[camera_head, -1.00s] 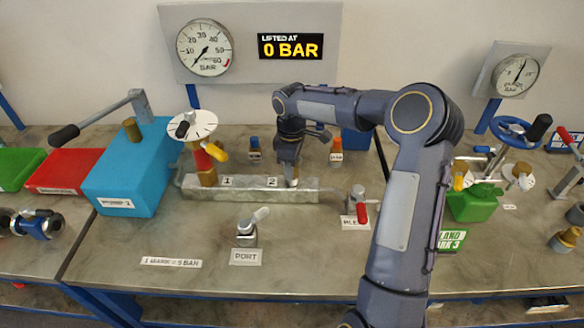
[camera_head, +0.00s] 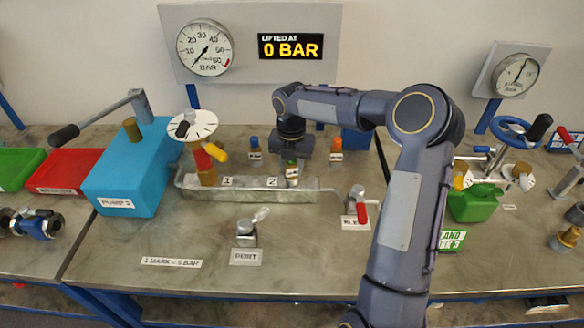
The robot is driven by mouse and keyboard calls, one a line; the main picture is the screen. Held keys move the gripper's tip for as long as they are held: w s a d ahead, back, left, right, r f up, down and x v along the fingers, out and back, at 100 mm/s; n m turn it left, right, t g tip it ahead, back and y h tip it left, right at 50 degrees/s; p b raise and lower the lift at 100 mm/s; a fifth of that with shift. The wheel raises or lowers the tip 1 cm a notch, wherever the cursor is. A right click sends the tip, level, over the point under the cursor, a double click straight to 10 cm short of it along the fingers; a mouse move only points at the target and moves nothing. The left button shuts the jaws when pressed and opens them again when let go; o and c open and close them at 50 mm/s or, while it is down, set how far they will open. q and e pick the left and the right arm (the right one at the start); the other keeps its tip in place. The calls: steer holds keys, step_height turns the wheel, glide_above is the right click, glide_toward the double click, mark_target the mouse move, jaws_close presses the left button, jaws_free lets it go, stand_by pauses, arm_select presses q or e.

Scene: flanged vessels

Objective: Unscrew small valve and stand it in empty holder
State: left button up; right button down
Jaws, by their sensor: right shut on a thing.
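Behind the block, a blue-topped piece (camera_head: 254,147) and an orange-topped piece (camera_head: 336,150) stand on small labelled holders. My gripper and wrist hide the space between them, so I see no empty holder. My left gripper is not in view.
A white dial with a red body and yellow lever (camera_head: 204,150) stands at the block's left end. A red-handled valve (camera_head: 358,207) is at its right. A blue pump (camera_head: 130,175) stands left, a port fitting (camera_head: 246,233) in front. The front bench is mostly clear.

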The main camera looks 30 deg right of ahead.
steer(key=shift+r, duration=0.15)
steer(key=shift+r+p, duration=1.05)
steer(key=shift+p, duration=0.05)
steer(key=shift+r, duration=0.1)
step_height(320, 180, up, 4)
steer(key=p, duration=0.3)
steer(key=shift+p, duration=0.4)
